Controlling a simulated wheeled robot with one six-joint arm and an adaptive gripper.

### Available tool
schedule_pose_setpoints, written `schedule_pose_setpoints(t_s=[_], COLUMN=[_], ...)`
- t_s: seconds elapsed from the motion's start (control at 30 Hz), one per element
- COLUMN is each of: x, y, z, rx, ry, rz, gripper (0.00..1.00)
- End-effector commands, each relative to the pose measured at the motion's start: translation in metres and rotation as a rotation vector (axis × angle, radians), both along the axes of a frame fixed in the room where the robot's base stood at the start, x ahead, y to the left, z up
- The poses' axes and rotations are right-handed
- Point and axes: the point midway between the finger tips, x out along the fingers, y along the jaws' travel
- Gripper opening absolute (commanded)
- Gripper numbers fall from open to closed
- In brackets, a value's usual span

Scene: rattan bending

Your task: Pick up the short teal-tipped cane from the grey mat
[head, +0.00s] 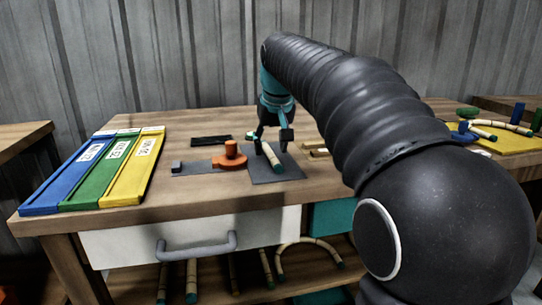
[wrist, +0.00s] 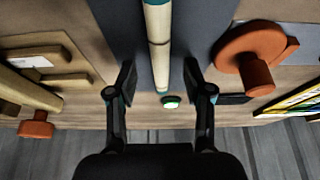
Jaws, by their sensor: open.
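The short cane (head: 271,156) is pale with a teal tip at its near end and lies on the grey mat (head: 287,171). In the wrist view the cane (wrist: 158,32) runs from the top edge down the mat (wrist: 112,20), with its lower end between my fingers. My gripper (head: 273,137) is above the far part of the mat, pointing down, with its fingers apart. In the wrist view my gripper (wrist: 160,82) has one finger on each side of the cane, with a gap on both sides. I cannot tell its exact height above the cane.
An orange clamp (head: 230,157) with an upright knob stands just left of the mat. Wooden pieces (head: 314,152) lie to its right. Blue, green and yellow trays (head: 103,172) fill the table's left side. A small green round thing (wrist: 171,102) sits beyond the cane.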

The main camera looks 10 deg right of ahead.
Motion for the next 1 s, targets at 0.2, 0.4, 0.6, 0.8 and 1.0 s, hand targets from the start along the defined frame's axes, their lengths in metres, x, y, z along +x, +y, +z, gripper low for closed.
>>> schedule_pose_setpoints(t_s=[0.2, 0.4, 0.6, 0.8, 1.0], x=[0.0054, 0.0054, 0.0053, 0.0053, 0.0054], y=[0.0006, 0.0007, 0.0007, 0.0007, 0.0007], z=[-0.0127, -0.0126, -0.0124, -0.0123, -0.0100], rx=[0.000, 0.000, 0.000, 0.000, 0.000], ry=[-0.001, -0.001, -0.001, -0.001, -0.001], rz=[0.001, 0.001, 0.001, 0.001, 0.001], gripper=[0.51, 0.46, 0.00, 0.00, 0.00])
